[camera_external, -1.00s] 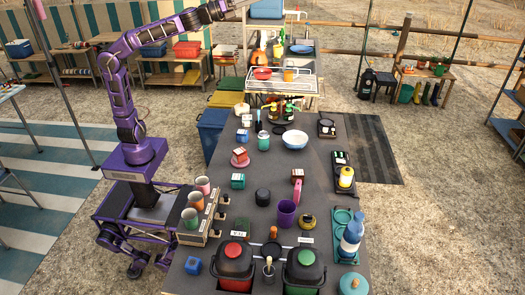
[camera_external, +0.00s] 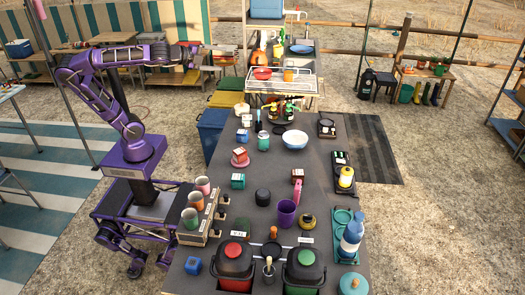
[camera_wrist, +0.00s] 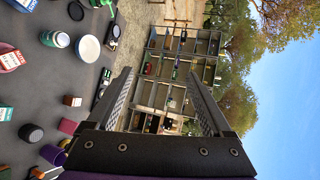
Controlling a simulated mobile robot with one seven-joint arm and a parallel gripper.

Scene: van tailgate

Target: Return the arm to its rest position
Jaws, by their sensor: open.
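My purple arm (camera_external: 95,80) is folded back above my base, with its forearm level and pointing right. My gripper (camera_external: 228,55) is at the end of it, in the air to the left of the table's far end. In the wrist view my gripper (camera_wrist: 159,75) has its two dark fingers well apart, with nothing between them but a distant shelf. The wrist camera looks sideways across the table.
The dark table (camera_external: 330,205) holds cups, a white bowl (camera_external: 295,139), a purple cup (camera_external: 287,214) and two lidded bins at the front. A blue bin (camera_external: 212,135) stands left of the table. The air around my gripper looks clear.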

